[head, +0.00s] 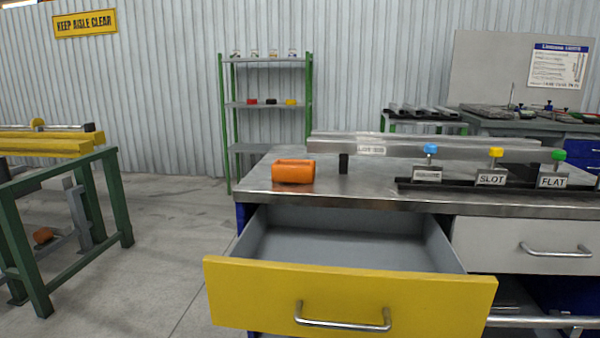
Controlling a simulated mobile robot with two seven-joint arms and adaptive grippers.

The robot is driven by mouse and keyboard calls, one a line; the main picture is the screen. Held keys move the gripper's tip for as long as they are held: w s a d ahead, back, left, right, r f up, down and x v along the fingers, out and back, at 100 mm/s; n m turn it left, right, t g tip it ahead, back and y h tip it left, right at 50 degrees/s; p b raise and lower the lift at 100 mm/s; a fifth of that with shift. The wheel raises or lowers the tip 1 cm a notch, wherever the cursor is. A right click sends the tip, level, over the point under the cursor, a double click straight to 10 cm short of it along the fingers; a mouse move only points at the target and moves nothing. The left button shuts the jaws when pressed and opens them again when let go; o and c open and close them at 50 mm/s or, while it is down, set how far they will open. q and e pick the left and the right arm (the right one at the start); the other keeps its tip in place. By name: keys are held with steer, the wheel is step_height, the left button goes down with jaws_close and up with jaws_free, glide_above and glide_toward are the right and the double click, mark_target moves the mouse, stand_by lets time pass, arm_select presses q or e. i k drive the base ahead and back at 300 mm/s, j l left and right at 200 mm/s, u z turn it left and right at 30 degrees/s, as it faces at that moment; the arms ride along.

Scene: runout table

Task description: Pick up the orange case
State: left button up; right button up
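An orange case (293,172) lies on the steel top of the table (375,188), near its left front corner. It looks like a rounded block with its long side running left to right. Nothing covers it in the head view. Neither of my grippers shows in this view.
A drawer with a yellow front (350,293) stands open below the case and looks empty. A long metal bar (430,147) runs along the table's back. Knobbed blocks labelled SLOT (491,179) and FLAT (552,182) stand at right.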

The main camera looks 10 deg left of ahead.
mark_target(302, 171)
steer(key=z, duration=0.45)
steer(key=j+z, duration=0.15)
steer(key=z, duration=0.3)
steer(key=j+z, duration=0.1)
steer(key=z, duration=0.35)
steer(key=j+z, duration=0.35)
steer(key=k+j+z, duration=0.15)
steer(key=j+z, duration=0.15)
steer(key=k+j+z, duration=0.1)
steer(key=j+z, duration=0.25)
steer(key=k+j+z, duration=0.4)
steer(key=k+j, duration=0.3)
steer(key=j, duration=0.15)
